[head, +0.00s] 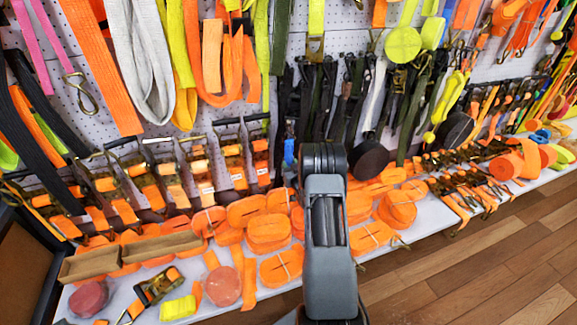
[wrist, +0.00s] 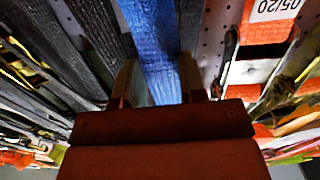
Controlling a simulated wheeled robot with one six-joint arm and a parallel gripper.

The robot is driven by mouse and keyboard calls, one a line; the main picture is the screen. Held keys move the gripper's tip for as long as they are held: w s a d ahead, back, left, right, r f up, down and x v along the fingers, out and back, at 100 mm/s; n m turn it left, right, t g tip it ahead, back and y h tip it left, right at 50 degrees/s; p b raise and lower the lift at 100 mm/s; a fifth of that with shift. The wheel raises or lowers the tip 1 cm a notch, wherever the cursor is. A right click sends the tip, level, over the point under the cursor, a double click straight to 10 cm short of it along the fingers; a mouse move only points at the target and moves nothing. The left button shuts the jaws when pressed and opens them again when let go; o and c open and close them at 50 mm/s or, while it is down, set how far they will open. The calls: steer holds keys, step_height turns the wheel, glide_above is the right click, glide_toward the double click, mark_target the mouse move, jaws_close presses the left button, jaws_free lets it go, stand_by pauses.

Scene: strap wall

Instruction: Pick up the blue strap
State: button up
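The blue strap (wrist: 152,40) hangs among dark straps on the wall. In the wrist view it runs down from the top edge, and its lower part shows between my two fingers. My gripper (wrist: 157,66) is open, with its fingers apart on either side of the strap. I cannot tell whether either finger touches it. In the head view only a small blue piece (head: 289,152) shows just left of my arm, which hides the gripper and whatever is behind it.
Black and dark straps (wrist: 90,30) hang close on the left in the wrist view. Orange straps with a white label (wrist: 275,10) are close on the right. Below, a white shelf (head: 420,216) holds many orange rolls (head: 268,230). The wooden floor (head: 480,265) in front is clear.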

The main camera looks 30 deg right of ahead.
steer(key=shift+r, duration=0.1)
steer(key=c, duration=0.4)
steer(key=shift+r, duration=0.1)
